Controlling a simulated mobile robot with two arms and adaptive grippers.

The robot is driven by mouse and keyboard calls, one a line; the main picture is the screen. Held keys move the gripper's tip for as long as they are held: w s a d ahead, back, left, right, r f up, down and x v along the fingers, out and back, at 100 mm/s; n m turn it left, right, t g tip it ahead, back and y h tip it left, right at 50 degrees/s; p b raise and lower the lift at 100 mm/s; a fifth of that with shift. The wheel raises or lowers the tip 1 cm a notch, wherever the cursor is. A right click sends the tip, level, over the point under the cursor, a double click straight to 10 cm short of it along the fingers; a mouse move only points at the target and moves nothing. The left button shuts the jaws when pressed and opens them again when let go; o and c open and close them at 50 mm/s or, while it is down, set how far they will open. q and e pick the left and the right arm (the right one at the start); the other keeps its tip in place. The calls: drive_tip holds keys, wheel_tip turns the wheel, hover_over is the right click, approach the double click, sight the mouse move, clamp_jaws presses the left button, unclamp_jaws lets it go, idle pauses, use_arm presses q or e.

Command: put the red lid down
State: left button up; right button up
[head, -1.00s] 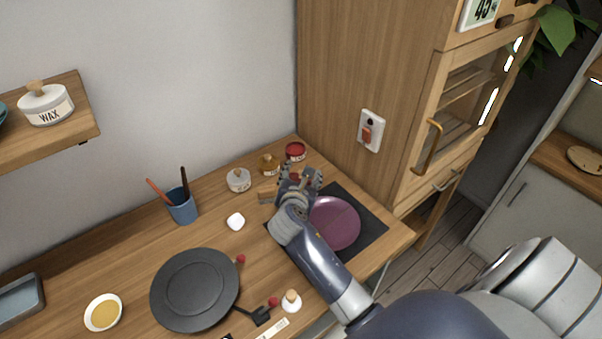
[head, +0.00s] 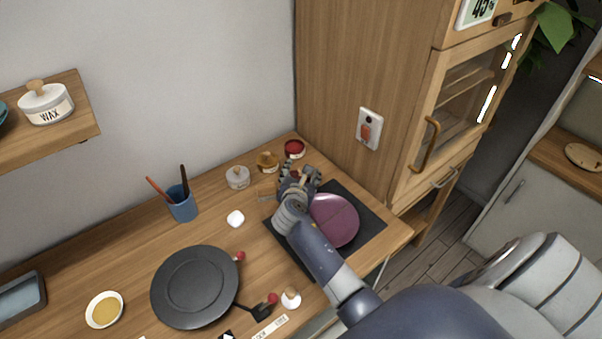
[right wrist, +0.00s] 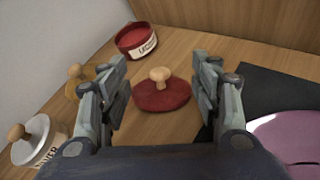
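The red lid (right wrist: 162,98) with its round wooden knob lies on the wooden counter in the right wrist view. It sits between and beyond the fingers of my right gripper (right wrist: 160,78), which are spread wide and clear of the knob. In the head view my right gripper (head: 300,180) is low over the counter and mostly hides the lid. The open red jar (right wrist: 138,40), with a white label, stands just behind the lid; it also shows in the head view (head: 294,149). My left gripper is not in view.
An ochre jar (head: 267,161) and a white jar (head: 238,177) with wooden knobs stand left of my right gripper. A purple plate (head: 335,220) on a dark mat (head: 368,222) lies to its right. A tall wooden cabinet (head: 360,70) rises behind the counter's right end.

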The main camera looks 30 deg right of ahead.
drive_tip(key=shift+o, duration=1.3)
drive_tip(key=shift+s+r, duration=0.1)
drive_tip(key=shift+r, duration=0.1)
drive_tip(key=v, duration=1.2)
